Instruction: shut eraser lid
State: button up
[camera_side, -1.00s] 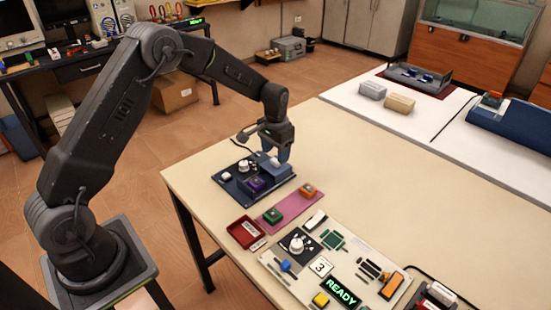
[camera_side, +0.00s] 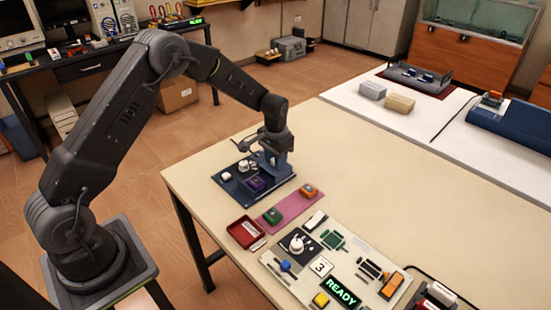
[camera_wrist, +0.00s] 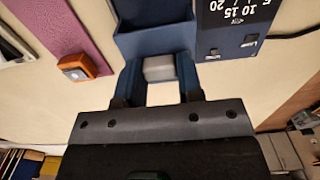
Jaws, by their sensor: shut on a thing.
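The eraser (camera_side: 233,186) is a dark blue unit on the near left part of the table. It has a white knob and a purple block on it in the side view. In the wrist view its blue tray-like part (camera_wrist: 155,42) and dial panel (camera_wrist: 235,35) are at the top. My gripper (camera_side: 279,161) is at the eraser's far right side. In the wrist view my gripper (camera_wrist: 159,75) has its two blue fingers on either side of a pale grey block (camera_wrist: 159,68), shut on it, at the blue part's edge. The lid's exact position is unclear, partly hidden by my gripper.
A pink mat (camera_side: 284,208) with a green block (camera_side: 272,215) and an orange block (camera_side: 308,190) lies in front of the eraser. A red tray (camera_side: 245,231) and a panel with a lit READY display (camera_side: 341,293) are nearer.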

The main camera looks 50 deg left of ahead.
aim_at(255, 181)
grip_shut()
jog(key=shift+s, duration=4.05)
jog(key=o, duration=0.8)
grip_release()
notch_tip(255, 181, up, 14)
jog(key=shift+f, duration=0.1)
